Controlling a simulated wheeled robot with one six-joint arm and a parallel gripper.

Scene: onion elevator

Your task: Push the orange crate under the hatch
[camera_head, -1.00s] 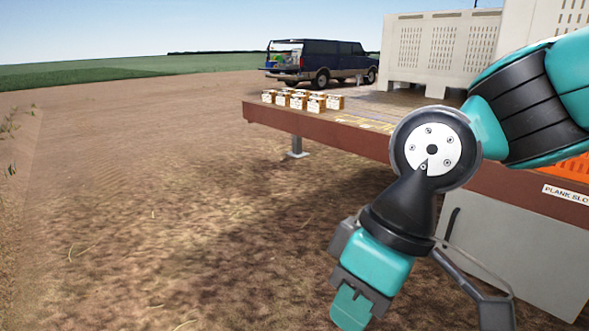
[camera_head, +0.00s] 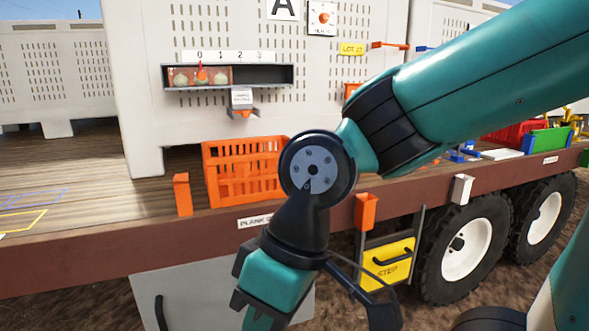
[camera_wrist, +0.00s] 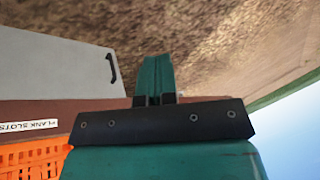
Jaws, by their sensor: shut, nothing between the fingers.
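The orange crate (camera_head: 232,178) stands upright on the wooden trailer deck, against the pale bin wall. It also shows upside down in the lower left of the wrist view (camera_wrist: 30,160). A small orange spout-like fitting (camera_head: 243,114) with a white label hangs on the wall above the crate; I cannot tell if it is the hatch. My gripper (camera_head: 255,320) points down in front of the deck edge, below and apart from the crate. Its fingers (camera_wrist: 155,75) are together and empty in the wrist view. My arm hides the crate's right end.
An orange post (camera_head: 182,194) stands left of the crate at the deck edge. An orange bracket (camera_head: 366,211) and a white bracket (camera_head: 462,189) sit along the brown rim (camera_head: 110,248). A yellow step (camera_head: 388,262) and wheels are lower right. The deck at left is mostly clear.

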